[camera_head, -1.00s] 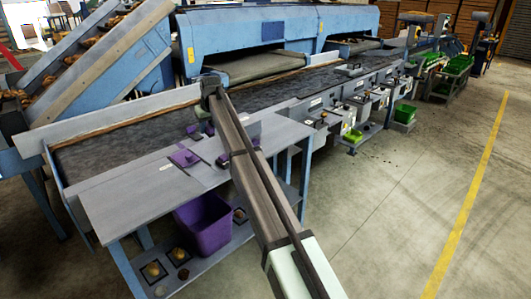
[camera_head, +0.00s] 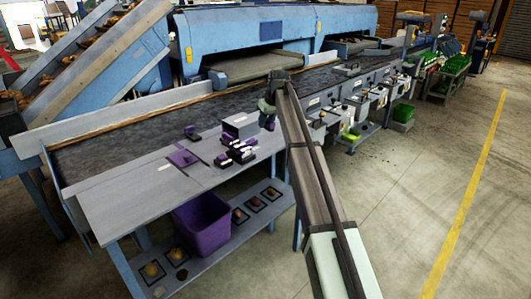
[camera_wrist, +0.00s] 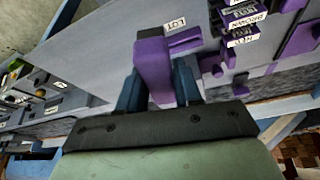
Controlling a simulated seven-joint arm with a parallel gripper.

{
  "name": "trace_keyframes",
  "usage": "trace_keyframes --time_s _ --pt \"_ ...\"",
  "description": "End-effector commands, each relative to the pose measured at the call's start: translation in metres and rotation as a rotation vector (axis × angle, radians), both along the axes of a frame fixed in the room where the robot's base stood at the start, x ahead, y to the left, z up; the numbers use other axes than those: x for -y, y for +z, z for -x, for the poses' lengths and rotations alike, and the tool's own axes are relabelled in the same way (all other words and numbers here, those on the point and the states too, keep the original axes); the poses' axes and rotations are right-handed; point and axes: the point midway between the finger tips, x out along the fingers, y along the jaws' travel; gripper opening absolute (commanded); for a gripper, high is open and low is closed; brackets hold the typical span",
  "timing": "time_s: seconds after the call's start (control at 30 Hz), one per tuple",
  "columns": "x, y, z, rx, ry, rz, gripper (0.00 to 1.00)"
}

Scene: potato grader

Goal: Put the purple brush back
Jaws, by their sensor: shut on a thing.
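My gripper (camera_head: 267,106) is above the right end of the grey table, near the edge of the dark belt. In the wrist view, my gripper (camera_wrist: 156,90) has its dark blue fingers shut on a purple piece (camera_wrist: 152,68) with a dark top, apparently the purple brush. In the head view the held piece (camera_head: 268,123) is a small dark-purple patch under the gripper. Whether it touches anything is unclear. A flat purple piece (camera_head: 183,158) lies on the table to the left, and a dark and purple item (camera_head: 192,133) lies behind it.
A grey box (camera_head: 240,125) stands left of my gripper. Several dark-and-purple labelled blocks (camera_head: 238,151) lie in front of it. A purple bin (camera_head: 203,226) is on the lower shelf. The table's left part (camera_head: 125,200) is clear. The belt (camera_head: 130,135) runs behind.

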Motion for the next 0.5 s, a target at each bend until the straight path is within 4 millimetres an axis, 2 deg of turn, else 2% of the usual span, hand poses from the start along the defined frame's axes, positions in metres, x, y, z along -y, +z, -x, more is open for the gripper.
trace_keyframes --time_s 0.1,0.37,0.5 --pt "-0.003 -0.001 0.007 0.000 0.078 0.000 0.10" --pt "-0.005 -0.003 0.011 0.000 0.204 -0.001 0.10" --pt "-0.005 -0.013 0.011 -0.001 0.219 -0.001 0.10"
